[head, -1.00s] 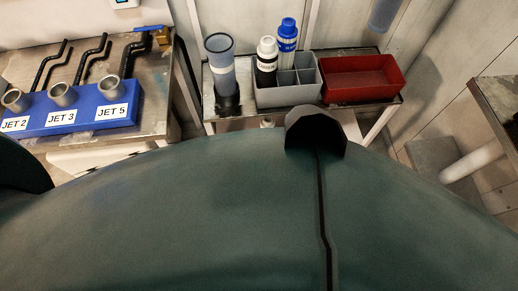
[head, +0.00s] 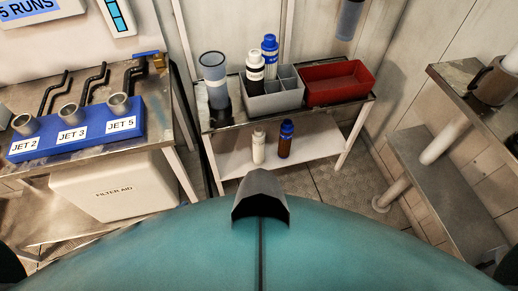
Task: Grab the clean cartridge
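A grey-blue translucent cylinder with a pale band (head: 214,80) stands upright in a dark holder at the left end of the metal trolley's top. It looks like a cartridge, but no label marks it as clean. A similar grey-blue cylinder (head: 349,18) is on the wall at the top, partly cut off by the picture edge. Neither gripper is in view. Dark rounded parts, probably of my arms, show only at the lower left and right corners, well apart from the cylinders.
On the trolley (head: 225,118), a grey divided caddy (head: 272,103) holds bottles beside a red bin (head: 338,82). Two bottles stand on its lower shelf. A blue jet rack (head: 76,130) is on the left bench, above a filter aid box (head: 115,187). Another bench is at right.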

